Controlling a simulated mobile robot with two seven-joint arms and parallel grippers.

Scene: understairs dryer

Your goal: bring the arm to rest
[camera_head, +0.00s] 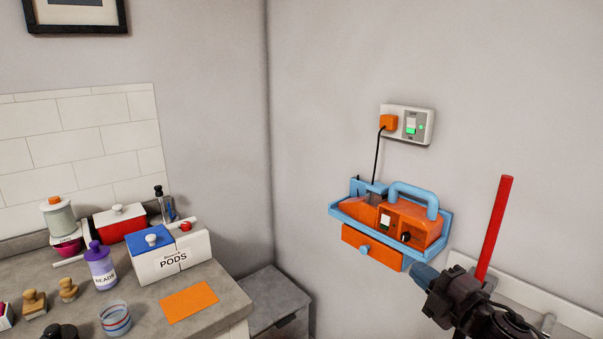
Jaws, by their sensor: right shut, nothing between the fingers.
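My right gripper (424,277) comes in at the lower right, its dark body pointing left and its blue-grey fingertips together with nothing between them. The tips show close to the right end of the blue wall shelf (447,229); I cannot tell if they touch it. An orange device (428,232) with a blue handle sits on the shelf, with an orange drawer (366,247) below. My left gripper is not in view.
A red upright bar (496,225) rises behind my right gripper. A wall socket (416,126) holds an orange plug (388,122) with a black cord. At left, a counter (240,292) bears a PODS box (176,259), jars and an orange card (190,302).

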